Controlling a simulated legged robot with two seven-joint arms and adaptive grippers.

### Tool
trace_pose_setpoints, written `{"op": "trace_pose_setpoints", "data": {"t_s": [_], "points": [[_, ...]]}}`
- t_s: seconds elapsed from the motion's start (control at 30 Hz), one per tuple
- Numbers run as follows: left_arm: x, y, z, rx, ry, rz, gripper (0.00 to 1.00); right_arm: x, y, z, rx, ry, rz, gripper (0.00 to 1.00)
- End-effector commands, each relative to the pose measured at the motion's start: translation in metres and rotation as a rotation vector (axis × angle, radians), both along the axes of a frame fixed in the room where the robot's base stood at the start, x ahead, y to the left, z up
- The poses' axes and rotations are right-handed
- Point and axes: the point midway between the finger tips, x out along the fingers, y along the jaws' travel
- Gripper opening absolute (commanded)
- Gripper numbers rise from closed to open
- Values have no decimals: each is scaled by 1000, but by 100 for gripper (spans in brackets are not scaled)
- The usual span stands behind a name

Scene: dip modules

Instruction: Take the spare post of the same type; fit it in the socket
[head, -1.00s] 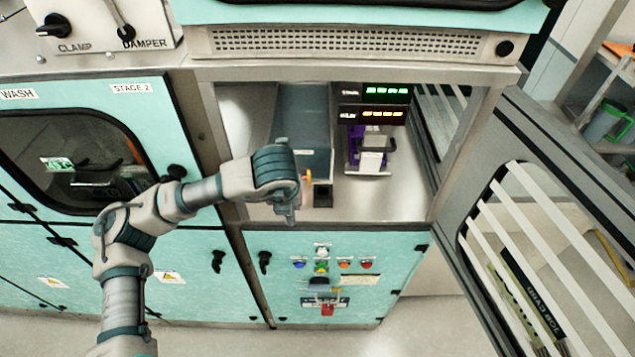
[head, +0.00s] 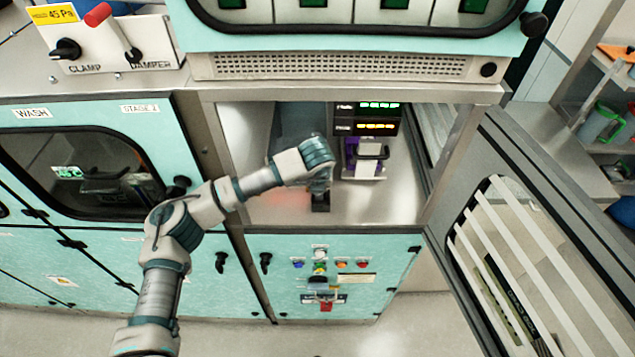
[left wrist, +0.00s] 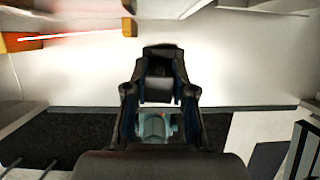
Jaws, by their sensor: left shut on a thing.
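My left gripper (head: 320,188) is inside the open bay, pointing down over a small black block (head: 320,208) near the bay's front edge. The dark fingers also show in the left wrist view (left wrist: 160,75). I cannot make out a spare post or a socket for certain. My right gripper is not in view.
A dark slab (head: 302,118) stands behind my gripper. A purple-framed unit (head: 351,160) stands to its right below lit displays (head: 378,105). Orange blocks (left wrist: 85,18) show in the left wrist view. The open door (head: 500,225) hangs at right. The bay floor (head: 400,205) is clear at right.

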Motion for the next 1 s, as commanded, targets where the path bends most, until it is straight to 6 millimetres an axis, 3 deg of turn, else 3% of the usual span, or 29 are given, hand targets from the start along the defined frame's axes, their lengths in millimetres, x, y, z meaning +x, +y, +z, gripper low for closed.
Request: {"op": "trace_pose_setpoints", "data": {"t_s": [0.03,0.07,0.1,0.17,0.4,0.57,1.0], "points": [[2,7,-6,24,8,17,0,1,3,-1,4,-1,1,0],[2,7,-6,26,8,18,29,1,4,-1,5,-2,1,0],[2,6,-6,26,7,18,39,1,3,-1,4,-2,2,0],[1,5,-4,24,5,17,49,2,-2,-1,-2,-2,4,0],[1,5,-2,17,2,13,49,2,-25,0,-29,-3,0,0],[-2,6,8,13,-2,13,49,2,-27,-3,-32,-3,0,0],[-36,3,91,13,-4,12,49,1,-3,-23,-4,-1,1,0]]}}
